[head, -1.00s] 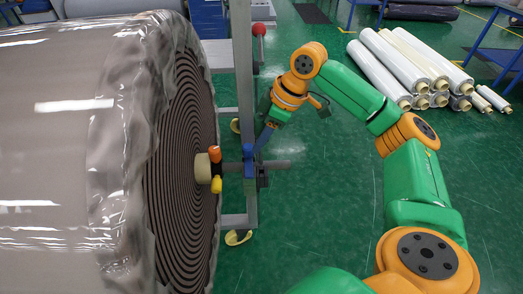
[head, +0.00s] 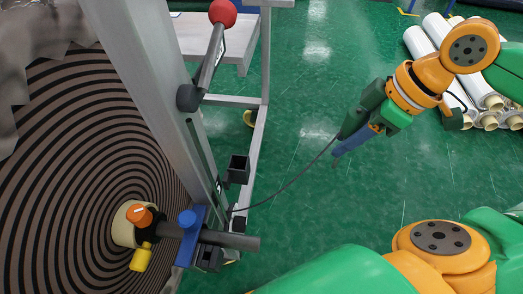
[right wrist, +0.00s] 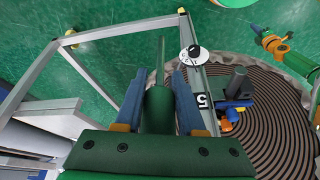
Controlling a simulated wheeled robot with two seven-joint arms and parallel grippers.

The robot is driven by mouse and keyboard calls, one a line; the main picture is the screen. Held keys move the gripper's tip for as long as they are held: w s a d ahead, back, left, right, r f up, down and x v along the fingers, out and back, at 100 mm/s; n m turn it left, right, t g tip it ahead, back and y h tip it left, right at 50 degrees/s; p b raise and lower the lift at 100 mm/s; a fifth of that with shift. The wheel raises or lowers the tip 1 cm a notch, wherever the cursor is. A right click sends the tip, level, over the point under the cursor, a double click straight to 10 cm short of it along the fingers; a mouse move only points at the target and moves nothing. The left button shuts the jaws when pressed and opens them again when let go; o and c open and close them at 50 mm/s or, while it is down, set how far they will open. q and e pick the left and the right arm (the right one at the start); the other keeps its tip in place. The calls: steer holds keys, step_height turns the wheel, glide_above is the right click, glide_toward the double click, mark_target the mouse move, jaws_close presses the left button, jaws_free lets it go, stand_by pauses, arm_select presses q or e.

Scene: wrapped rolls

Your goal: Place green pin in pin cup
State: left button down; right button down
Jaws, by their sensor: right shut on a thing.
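My right gripper (head: 346,143) is in the right half of the head view, over open floor, right of the stand. Its blue fingers are shut on the green pin (right wrist: 158,108), which lies between them in the right wrist view with a thin rod beyond it. My left gripper is not in view.
A big wrapped roll (head: 70,160) fills the left. Its shaft (head: 228,240) passes the blue clamp (head: 187,235) on the grey metal stand (head: 150,80). A red-knobbed lever (head: 222,14) sticks up from the stand. White rolls (head: 470,60) lie at the back right. Green floor between is clear.

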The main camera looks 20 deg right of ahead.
steer(key=shift+a+r+p, duration=0.15)
steer(key=shift+a+p, duration=0.1)
steer(key=shift+p, duration=0.05)
steer(key=w+a+p, duration=0.4)
steer(key=w+a, duration=0.1)
steer(key=a, duration=0.3)
steer(key=w+a+p, duration=0.5)
steer(key=a, duration=0.3)
steer(key=shift+w+a+f+b, duration=0.1)
steer(key=shift+a+f+b, duration=0.1)
steer(key=shift+f, duration=0.95)
steer(key=shift+w+a+f+b, duration=0.1)
steer(key=shift+f+b, duration=0.1)
steer(key=shift+f, duration=0.9)
steer(key=shift+a+f+b, duration=0.15)
steer(key=shift+f+b, duration=0.05)
steer(key=shift+f, duration=0.95)
steer(key=shift+f, duration=0.1)
steer(key=c, duration=0.5)
jaws_free()
